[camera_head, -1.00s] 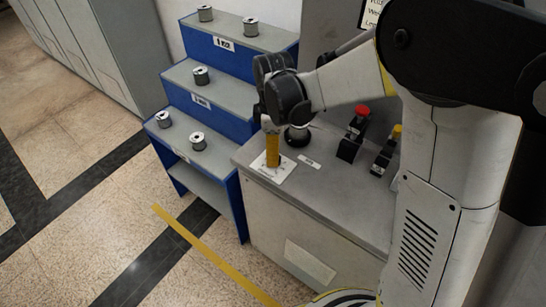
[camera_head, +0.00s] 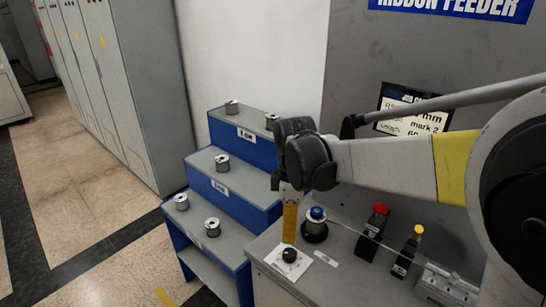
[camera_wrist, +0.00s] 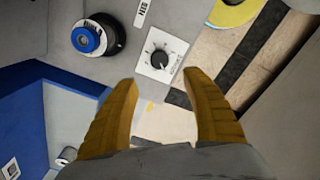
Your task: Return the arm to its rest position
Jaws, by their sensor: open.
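My gripper (camera_head: 289,222) is at the end of my arm, which reaches in from the right in the head view. Its yellow fingers point down over a black knob (camera_head: 290,255) on a white plate on the cabinet top. In the wrist view my gripper (camera_wrist: 163,80) is open, with two yellow fingers spread apart and nothing between them. The knob (camera_wrist: 160,59) shows beyond the fingertips, clear of them.
A blue stepped rack (camera_head: 232,180) with several metal spools is on the left. Grey lockers (camera_head: 140,90) and open floor lie beyond.

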